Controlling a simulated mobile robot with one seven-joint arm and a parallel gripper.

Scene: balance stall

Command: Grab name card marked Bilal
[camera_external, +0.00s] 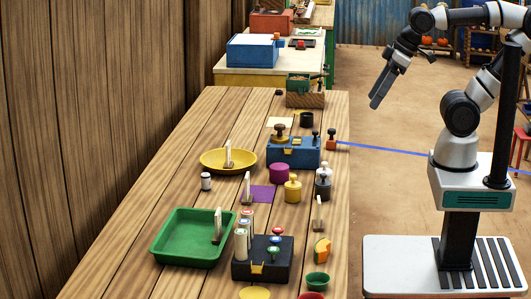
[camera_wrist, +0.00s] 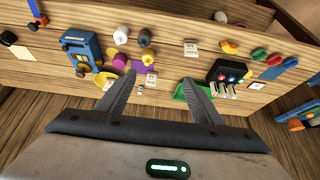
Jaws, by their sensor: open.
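Several small white name cards stand on the wooden table. One card (camera_external: 228,154) is on the yellow plate, one card (camera_external: 247,188) is by the purple mat, one card (camera_external: 217,226) is in the green tray, and one card (camera_external: 318,212) is near the table's right edge. Their writing is too small to read, so I cannot tell which says Bilal. In the wrist view, one card (camera_wrist: 190,48) lies beyond my fingertips and another card (camera_wrist: 150,79) shows between the fingers. My gripper (camera_external: 376,102) is open and empty, raised in the air right of the table. It also shows in the wrist view (camera_wrist: 159,79).
The green tray (camera_external: 166,248), yellow plate (camera_external: 210,161), dark box with coloured knobs (camera_external: 245,272), blue box (camera_external: 283,156) and several weights (camera_external: 292,188) crowd the table (camera_external: 135,220). A wooden wall (camera_external: 90,110) runs along its left. The floor to the right is mostly clear.

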